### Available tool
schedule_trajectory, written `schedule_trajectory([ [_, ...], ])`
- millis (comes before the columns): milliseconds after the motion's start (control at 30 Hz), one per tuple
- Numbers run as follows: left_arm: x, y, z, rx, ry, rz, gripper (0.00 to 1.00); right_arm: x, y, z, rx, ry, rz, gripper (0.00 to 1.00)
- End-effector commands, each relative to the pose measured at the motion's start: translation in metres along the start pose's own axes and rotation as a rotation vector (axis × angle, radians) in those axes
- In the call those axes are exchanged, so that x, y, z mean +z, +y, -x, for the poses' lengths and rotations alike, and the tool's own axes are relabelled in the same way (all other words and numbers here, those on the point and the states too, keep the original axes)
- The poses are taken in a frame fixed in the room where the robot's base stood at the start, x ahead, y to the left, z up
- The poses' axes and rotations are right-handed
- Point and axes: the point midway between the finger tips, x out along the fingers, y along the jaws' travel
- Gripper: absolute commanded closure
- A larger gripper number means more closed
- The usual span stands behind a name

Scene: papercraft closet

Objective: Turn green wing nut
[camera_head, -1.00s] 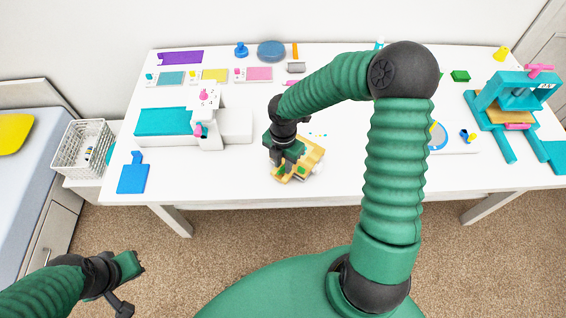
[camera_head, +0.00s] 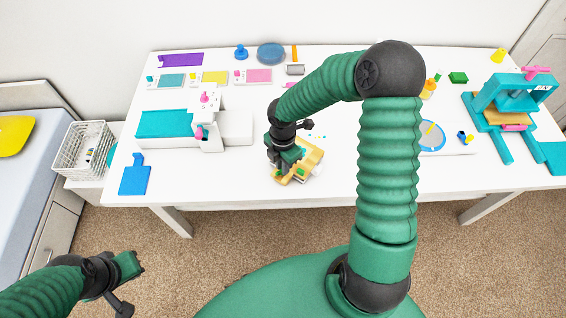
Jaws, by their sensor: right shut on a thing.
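A yellow, wood-coloured device (camera_head: 311,158) with small green parts sits on the white table near its front edge. A green piece (camera_head: 300,172) shows low on its front; I cannot tell whether it is the wing nut. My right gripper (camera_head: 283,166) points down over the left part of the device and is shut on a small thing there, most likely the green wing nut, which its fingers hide. My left gripper (camera_head: 128,284) hangs off the table at the lower left, away from the device; its jaw opening is not clear.
A white and teal machine (camera_head: 165,122) stands to the left, with a blue flat piece (camera_head: 135,176) near the front edge. A teal press (camera_head: 515,92) stands at the right. Coloured cards and small parts line the back. A white basket (camera_head: 83,148) is left of the table.

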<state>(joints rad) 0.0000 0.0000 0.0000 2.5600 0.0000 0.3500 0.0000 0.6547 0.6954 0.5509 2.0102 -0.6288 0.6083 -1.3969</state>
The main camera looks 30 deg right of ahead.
Motion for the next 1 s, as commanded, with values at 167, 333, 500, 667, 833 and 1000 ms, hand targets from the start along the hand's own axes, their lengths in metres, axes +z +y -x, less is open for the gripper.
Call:
schedule_trajectory([
  [167,-0.003,0.000,0.011,0.000,0.000,0.000,1.00,-0.002,0.001,0.003,0.000,0.002,-0.159,1.00],
  [333,-0.004,0.000,0.018,0.000,0.000,0.000,1.00,-0.002,0.001,0.002,0.001,0.001,-0.320,1.00],
  [500,-0.005,0.000,0.023,0.000,0.000,0.000,1.00,-0.002,0.001,0.002,0.001,0.001,-0.482,1.00],
  [667,-0.007,0.000,0.028,0.000,0.000,0.000,1.00,-0.001,0.001,0.002,0.002,0.002,-0.635,1.00],
  [833,-0.008,0.000,0.032,0.000,0.000,0.000,1.00,-0.001,0.001,0.002,0.003,0.001,-0.797,1.00],
  [1000,-0.009,0.000,0.036,0.000,0.000,0.000,1.00,0.000,0.002,0.002,0.003,0.001,-0.958,1.00],
])
